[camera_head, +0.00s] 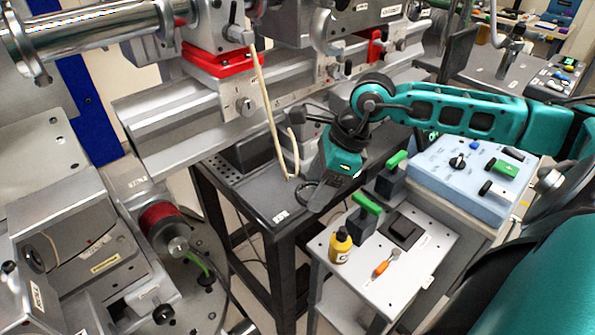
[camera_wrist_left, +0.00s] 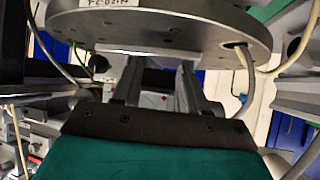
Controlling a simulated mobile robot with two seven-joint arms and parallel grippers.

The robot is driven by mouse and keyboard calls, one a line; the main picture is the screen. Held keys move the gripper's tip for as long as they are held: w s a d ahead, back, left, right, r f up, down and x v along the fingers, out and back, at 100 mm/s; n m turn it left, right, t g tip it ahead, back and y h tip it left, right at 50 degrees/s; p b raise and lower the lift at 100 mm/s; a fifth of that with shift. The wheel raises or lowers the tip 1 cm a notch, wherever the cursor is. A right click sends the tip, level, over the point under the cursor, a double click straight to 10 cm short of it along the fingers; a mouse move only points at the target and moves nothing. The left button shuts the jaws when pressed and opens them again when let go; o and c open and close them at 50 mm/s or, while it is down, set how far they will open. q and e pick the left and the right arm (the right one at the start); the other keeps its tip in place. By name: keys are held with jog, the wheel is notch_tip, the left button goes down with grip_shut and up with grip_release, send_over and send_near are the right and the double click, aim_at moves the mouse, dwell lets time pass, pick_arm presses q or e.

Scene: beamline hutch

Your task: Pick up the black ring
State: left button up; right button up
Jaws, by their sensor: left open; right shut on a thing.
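My right gripper (camera_head: 318,200) reaches down over the dark table (camera_head: 258,195) in the head view. Its fingers are dark and shut on the black ring (camera_head: 303,188), whose thin curved edge shows just left of the fingertips. The rest of the ring is hidden by the fingers, and I cannot tell if it still touches the table. My left gripper (camera_wrist_left: 157,90) shows only in the left wrist view. Its two fingers are apart with no object held, below a round metal plate (camera_wrist_left: 160,32).
A grey cart (camera_head: 420,262) in front holds a yellow bottle (camera_head: 340,246), an orange-handled tool (camera_head: 383,266) and green-topped blocks. A pale blue control box (camera_head: 465,180) stands to the right. A beige cable (camera_head: 268,100) hangs beside my right gripper. The metal rail (camera_head: 215,112) runs behind.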

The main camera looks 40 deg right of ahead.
jog(key=s+p, duration=0.1)
jog(key=s, duration=0.8)
jog(key=shift+s+d+p, duration=0.15)
jog(key=shift+d+p, duration=0.15)
jog(key=shift+p, duration=0.1)
dwell(0.4)
